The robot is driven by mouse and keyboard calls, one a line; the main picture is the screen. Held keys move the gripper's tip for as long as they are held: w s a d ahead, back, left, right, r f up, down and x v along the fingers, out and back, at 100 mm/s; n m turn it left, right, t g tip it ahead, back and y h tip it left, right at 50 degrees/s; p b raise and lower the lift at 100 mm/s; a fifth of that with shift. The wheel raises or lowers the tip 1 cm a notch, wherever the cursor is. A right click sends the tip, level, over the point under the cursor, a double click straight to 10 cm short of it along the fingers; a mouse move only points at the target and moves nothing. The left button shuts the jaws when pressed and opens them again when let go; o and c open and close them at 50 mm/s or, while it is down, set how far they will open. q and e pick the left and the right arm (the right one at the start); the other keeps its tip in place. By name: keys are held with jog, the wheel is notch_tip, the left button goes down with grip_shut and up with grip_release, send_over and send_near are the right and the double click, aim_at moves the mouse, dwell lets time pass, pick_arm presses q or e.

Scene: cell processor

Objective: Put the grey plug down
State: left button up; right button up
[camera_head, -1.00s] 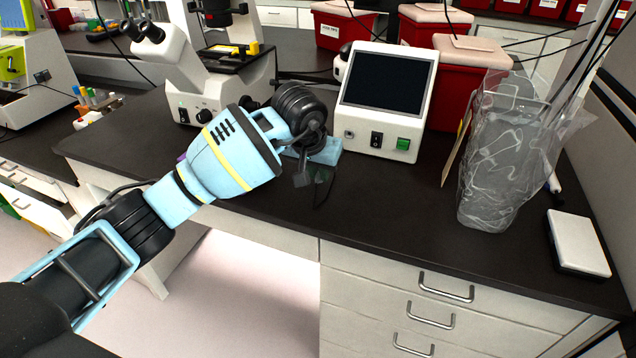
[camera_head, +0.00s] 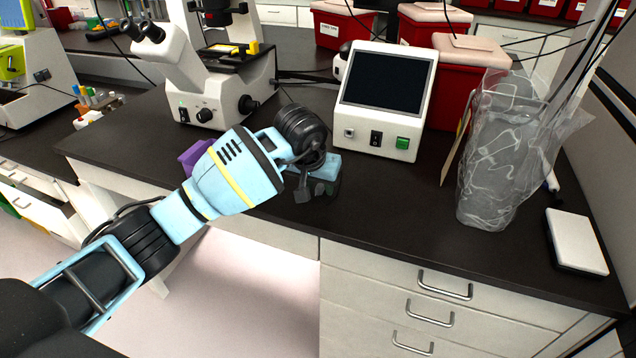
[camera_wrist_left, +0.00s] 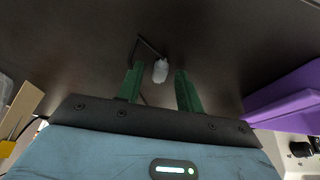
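A small pale grey plug (camera_wrist_left: 160,70) lies against the dark bench top in the left wrist view. A thin dark cable shows beside it. The two green fingers of my left gripper (camera_wrist_left: 160,88) stand apart, one on each side of the plug, with a visible gap to each. In the head view my left gripper (camera_head: 318,188) points down, low over the black bench, in front of the white device with a dark screen (camera_head: 388,85). The plug cannot be made out clearly there. My right gripper is not in view.
A purple object (camera_head: 193,156) sits behind my left arm; it also shows in the left wrist view (camera_wrist_left: 285,100). A microscope (camera_head: 215,85) stands at the back left. A clear bag (camera_head: 505,160) and a white-topped box (camera_head: 577,242) are at the right. The bench's front middle is clear.

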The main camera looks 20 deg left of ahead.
pick_arm(q)
jog(key=shift+r, duration=0.1)
jog(key=shift+r, duration=0.35)
jog(key=v, duration=1.1)
jog(key=shift+s+r+p, duration=0.2)
jog(key=shift+s+p, duration=0.05)
jog(key=shift+p, duration=0.1)
